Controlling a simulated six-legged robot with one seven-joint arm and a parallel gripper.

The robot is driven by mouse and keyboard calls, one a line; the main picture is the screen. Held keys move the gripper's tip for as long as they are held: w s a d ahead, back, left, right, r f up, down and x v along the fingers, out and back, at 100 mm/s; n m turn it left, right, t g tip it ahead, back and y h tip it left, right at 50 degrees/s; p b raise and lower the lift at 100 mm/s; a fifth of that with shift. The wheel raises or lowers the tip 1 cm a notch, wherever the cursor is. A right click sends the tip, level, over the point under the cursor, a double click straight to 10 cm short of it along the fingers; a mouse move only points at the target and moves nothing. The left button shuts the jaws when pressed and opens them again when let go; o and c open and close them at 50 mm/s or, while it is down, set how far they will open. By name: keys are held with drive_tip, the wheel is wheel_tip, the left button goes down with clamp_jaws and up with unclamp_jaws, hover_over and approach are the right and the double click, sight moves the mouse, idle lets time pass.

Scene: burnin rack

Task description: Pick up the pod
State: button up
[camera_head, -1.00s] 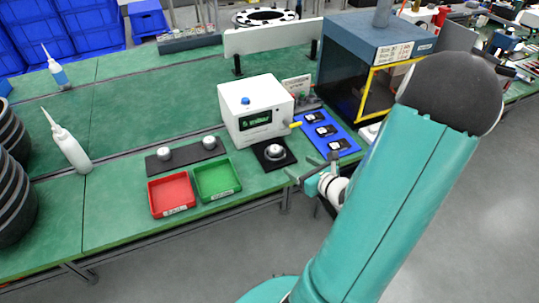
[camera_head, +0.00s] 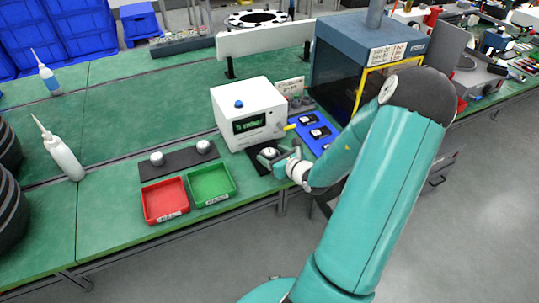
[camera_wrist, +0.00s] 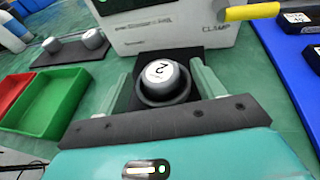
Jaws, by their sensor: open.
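A round grey pod (camera_wrist: 165,78) with a white top marked 2 sits in a dark ring on a black plate in front of the white box. In the head view the pod (camera_head: 269,153) is partly hidden by my gripper (camera_head: 275,158). In the wrist view my gripper (camera_wrist: 160,80) is open, with one green finger on each side of the pod. I cannot tell whether either finger touches it. Two more pods stand on a dark strip at the left, one nearer the left end (camera_head: 157,159) and one nearer the right (camera_head: 203,147).
The white box (camera_head: 250,114) with a yellow lever (camera_wrist: 250,12) stands just behind the pod. A red tray (camera_head: 165,218) and a green tray (camera_head: 212,202) lie to the left. A blue tray (camera_head: 325,145) with black devices lies to the right, near a blue-grey cabinet (camera_head: 340,62).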

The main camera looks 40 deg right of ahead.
drive_tip(key=c, duration=1.1)
drive_tip(key=shift+c, duration=0.2)
drive_tip(key=shift+r, duration=0.1)
